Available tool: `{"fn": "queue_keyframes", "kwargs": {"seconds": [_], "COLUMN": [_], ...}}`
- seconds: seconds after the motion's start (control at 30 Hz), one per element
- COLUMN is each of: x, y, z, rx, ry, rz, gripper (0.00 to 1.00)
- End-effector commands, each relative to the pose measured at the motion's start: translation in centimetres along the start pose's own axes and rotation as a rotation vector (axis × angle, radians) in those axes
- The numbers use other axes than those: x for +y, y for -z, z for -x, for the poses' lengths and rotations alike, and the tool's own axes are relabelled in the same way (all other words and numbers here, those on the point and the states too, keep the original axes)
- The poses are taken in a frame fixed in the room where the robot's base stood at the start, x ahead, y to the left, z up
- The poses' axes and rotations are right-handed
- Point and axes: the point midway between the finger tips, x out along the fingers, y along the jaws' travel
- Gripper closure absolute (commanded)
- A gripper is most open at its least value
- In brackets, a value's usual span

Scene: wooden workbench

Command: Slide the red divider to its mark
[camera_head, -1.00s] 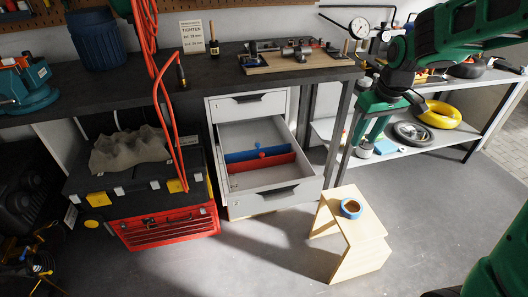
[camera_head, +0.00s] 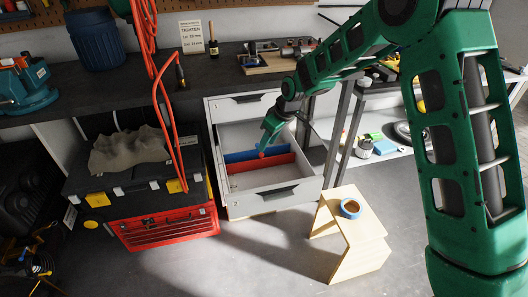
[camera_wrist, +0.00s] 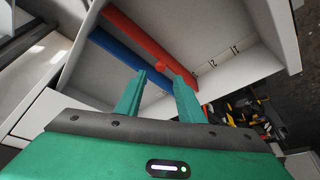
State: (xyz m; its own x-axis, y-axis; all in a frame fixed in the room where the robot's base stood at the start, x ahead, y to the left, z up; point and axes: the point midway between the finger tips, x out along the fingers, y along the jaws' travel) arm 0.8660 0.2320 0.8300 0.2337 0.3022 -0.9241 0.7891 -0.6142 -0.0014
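The red divider (camera_head: 262,163) stands across the open grey drawer (camera_head: 282,197), parallel to the blue divider (camera_head: 240,155) behind it. My gripper (camera_head: 264,148) is above the drawer near the dividers. In the wrist view its two green fingers (camera_wrist: 160,78) are spread apart, with the red knob just beyond the tips. I cannot tell whether they touch it. Tick marks with numbers (camera_wrist: 224,59) show along the drawer's inner wall.
A wooden stool (camera_head: 350,230) with a blue-rimmed cup or roll stands right of the drawer. A red toolbox (camera_head: 168,228) stands to its left. The dark workbench top (camera_head: 222,72) overhangs behind the drawer. An orange cable hangs at left.

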Motion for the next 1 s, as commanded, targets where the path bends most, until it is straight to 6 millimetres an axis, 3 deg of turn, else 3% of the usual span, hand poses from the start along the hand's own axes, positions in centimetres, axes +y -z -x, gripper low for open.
{"fn": "queue_keyframes", "kwargs": {"seconds": [0.1,0.33,0.77,0.93,1.0], "x": [0.0,0.0,0.1,0.1,0.1], "y": [-0.1,-0.1,0.0,0.0,0.0], "z": [-2.3,-5.2,-6.1,-6.1,-6.0], "rx": [-0.003,-0.001,0.000,0.000,0.000], "ry": [0.001,0.000,-0.001,-0.001,-0.001], "rz": [-0.001,0.000,-0.001,-0.001,-0.001], "gripper": [0.65,0.65,0.65,1.00,1.00]}}
